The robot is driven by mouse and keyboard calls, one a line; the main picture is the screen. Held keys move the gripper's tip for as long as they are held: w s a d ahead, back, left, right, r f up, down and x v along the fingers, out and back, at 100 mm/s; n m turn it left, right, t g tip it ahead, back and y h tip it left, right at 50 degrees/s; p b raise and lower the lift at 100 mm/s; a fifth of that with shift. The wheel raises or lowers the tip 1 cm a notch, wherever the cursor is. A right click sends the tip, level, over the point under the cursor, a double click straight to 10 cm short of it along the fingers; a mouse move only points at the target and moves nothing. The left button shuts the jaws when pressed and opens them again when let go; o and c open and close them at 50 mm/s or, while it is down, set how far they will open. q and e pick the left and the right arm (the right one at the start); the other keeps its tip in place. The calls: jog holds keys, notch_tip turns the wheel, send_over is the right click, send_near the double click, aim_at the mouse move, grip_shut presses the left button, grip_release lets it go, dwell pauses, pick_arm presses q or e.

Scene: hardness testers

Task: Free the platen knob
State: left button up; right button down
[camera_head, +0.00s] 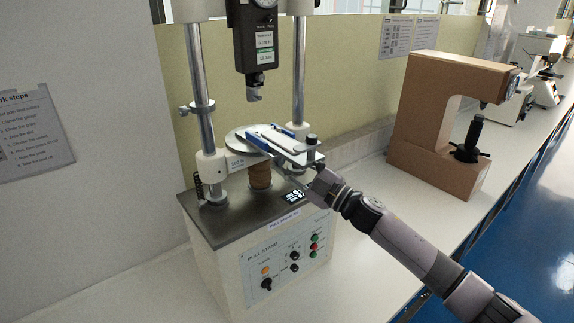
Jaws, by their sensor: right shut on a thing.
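A round grey platen (235,141) sits on the pull stage, below the hanging force gauge (255,45). My right gripper (306,172) comes in from the lower right and is shut at the right end of the blue-edged piece. Its fingertips are small and partly hidden. My left gripper is not in view.
Two steel columns (200,80) flank the platen. A brown ribbed post (260,176) stands below it. The control panel (283,262) faces front. A large brown tester (425,125) stands to the right on the white bench (360,230), with bare bench between.

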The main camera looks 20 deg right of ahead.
jog(key=shift+f, duration=0.1)
jog(key=c, duration=1.4)
grip_release()
jog(key=shift+c, duration=0.2)
jog(key=v, duration=0.8)
